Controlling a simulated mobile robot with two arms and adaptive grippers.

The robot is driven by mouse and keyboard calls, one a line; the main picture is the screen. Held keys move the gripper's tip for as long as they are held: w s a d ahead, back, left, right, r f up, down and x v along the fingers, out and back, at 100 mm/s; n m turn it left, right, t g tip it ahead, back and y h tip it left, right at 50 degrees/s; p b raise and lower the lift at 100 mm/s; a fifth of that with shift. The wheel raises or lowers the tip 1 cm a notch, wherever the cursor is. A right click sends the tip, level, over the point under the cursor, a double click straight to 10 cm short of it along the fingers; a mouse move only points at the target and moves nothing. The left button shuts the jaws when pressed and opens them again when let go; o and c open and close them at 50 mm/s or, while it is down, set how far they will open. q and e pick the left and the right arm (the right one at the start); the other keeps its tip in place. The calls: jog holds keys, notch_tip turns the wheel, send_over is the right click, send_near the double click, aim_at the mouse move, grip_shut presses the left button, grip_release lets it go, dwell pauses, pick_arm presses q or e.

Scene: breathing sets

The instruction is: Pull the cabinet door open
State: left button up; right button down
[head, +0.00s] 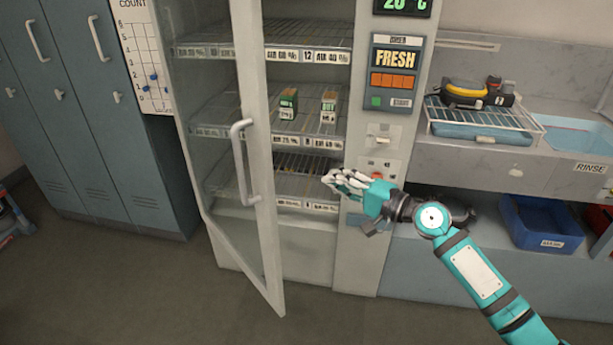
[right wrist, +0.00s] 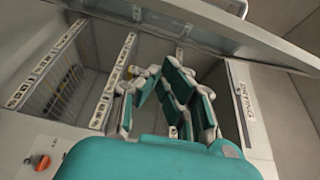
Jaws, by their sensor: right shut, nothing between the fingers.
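The cabinet door (head: 262,190) is a glass pane in a pale frame. It stands partly open, swung out from the left side of the cabinet (head: 352,240). Its white vertical handle (head: 238,165) is on the outer face near the free edge. My right gripper (head: 336,180) is shut and empty, to the right of the door and apart from the handle, in front of the lower shelves. In the right wrist view my fingers (right wrist: 165,85) point toward the open cabinet interior, with the door (right wrist: 225,40) slanting across the top. My left gripper is not in view.
Small green-and-white cartons (head: 288,103) stand on the middle wire shelf. Blue lockers (head: 85,110) are at the left. A sink counter (head: 520,165) with a blue bin (head: 541,222) below is at the right. The floor (head: 150,290) before the cabinet is clear.

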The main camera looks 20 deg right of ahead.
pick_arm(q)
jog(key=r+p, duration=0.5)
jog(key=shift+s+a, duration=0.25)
pick_arm(e)
jog(key=w+a, duration=0.7)
jog(key=a, duration=0.2)
jog(key=shift+w+a+r, duration=0.1)
